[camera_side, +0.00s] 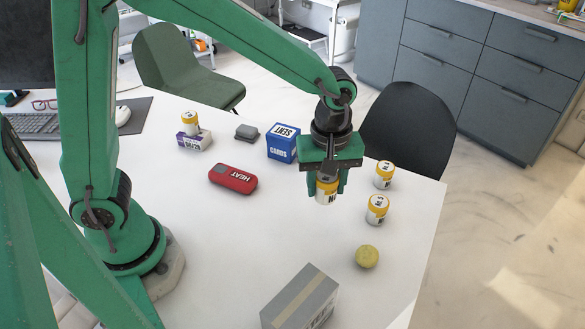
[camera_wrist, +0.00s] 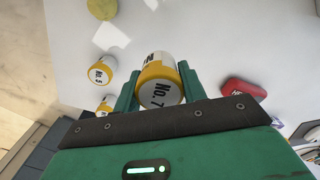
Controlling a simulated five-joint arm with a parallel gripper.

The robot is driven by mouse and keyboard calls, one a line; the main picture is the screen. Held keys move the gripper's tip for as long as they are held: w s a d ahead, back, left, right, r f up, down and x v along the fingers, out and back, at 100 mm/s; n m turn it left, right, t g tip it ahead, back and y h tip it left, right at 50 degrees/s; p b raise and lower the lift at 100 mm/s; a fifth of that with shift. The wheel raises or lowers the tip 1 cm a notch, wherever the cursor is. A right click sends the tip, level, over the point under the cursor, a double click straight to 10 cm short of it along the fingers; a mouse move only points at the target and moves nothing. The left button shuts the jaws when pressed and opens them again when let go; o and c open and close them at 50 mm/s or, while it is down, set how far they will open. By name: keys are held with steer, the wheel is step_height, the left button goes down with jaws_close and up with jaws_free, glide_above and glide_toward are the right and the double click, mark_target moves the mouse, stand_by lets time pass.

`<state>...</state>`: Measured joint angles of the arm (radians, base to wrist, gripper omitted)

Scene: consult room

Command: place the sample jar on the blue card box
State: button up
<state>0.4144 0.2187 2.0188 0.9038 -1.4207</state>
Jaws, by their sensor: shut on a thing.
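My gripper (camera_side: 328,180) is shut on a sample jar (camera_side: 326,190), white with a yellow band, and holds it above the white table. In the wrist view the jar (camera_wrist: 160,82) sits between the two green fingers and its label reads No. 7. Two similar jars, a nearer one (camera_side: 377,208) and a farther one (camera_side: 384,174), stand to the right of my gripper.
A red HEAT case (camera_side: 233,179) and a small grey item (camera_side: 246,132) lie left of the card box. A yellow-green round object (camera_side: 367,256) and a grey carton (camera_side: 300,297) are in front.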

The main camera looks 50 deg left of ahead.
steer(key=w+a+r+n, duration=0.3)
steer(key=a+r+n, duration=0.1)
steer(key=a+n, duration=0.2)
steer(key=w+a+r+n, duration=0.3)
steer(key=a+r+n, duration=0.1)
steer(key=a, duration=0.5)
steer(key=shift+w+a+n, duration=0.15)
steer(key=shift+a+n, duration=0.1)
steer(key=shift+n, duration=0.65)
steer(key=shift+a, duration=0.1)
glide_above(283, 131)
step_height(283, 131, down, 7)
steer(key=shift+f, duration=0.1)
steer(key=shift+f, duration=1.9)
steer(key=shift+f, duration=0.15)
